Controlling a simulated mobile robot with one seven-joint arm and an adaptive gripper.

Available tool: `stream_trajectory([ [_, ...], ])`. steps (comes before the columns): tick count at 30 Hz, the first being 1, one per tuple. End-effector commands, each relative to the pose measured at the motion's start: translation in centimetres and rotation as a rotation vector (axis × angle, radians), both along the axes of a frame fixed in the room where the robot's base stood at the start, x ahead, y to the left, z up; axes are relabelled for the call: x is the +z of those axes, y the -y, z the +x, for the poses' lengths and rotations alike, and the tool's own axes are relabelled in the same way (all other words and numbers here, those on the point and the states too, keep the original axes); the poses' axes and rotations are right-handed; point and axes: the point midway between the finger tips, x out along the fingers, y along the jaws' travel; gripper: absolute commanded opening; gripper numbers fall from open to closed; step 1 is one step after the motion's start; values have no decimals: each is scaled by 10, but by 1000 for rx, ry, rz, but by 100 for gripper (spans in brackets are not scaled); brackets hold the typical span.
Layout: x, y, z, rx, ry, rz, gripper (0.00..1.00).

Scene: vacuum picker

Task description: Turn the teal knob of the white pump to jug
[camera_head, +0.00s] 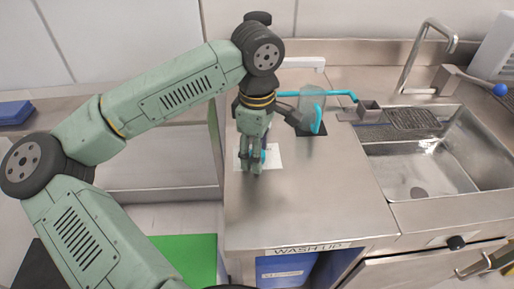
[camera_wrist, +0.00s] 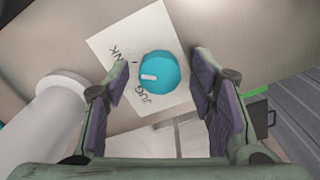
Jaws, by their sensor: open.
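The teal knob (camera_wrist: 165,70) sits on a white card (camera_wrist: 112,35) in the wrist view. Its white pointer mark faces left, between lettering ending in "NK" at upper left and "JUG" below left. My gripper (camera_wrist: 160,72) is open, with one finger on each side of the knob and a gap on both sides. In the head view my gripper (camera_head: 256,168) points down over the white card (camera_head: 273,162) and mostly hides the knob. A white cylinder (camera_wrist: 55,110), perhaps part of the pump, stands left in the wrist view. A clear jug (camera_head: 309,103) with a teal handle stands behind right.
A teal tube (camera_head: 335,94) runs above the jug toward the sink (camera_head: 415,175). A tap (camera_head: 425,50) and a wire basket (camera_head: 413,118) are at the sink. The steel counter (camera_head: 300,205) in front of the card is clear. A blue bin (camera_head: 285,270) sits below.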

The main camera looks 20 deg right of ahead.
Motion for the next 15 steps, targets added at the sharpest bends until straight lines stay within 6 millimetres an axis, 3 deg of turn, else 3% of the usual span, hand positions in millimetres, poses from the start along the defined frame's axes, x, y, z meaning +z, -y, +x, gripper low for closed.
stream_trajectory([
  [3,0,0,0,0,0,0,49],
  [15,0,0,0,0,0,0,22],
])
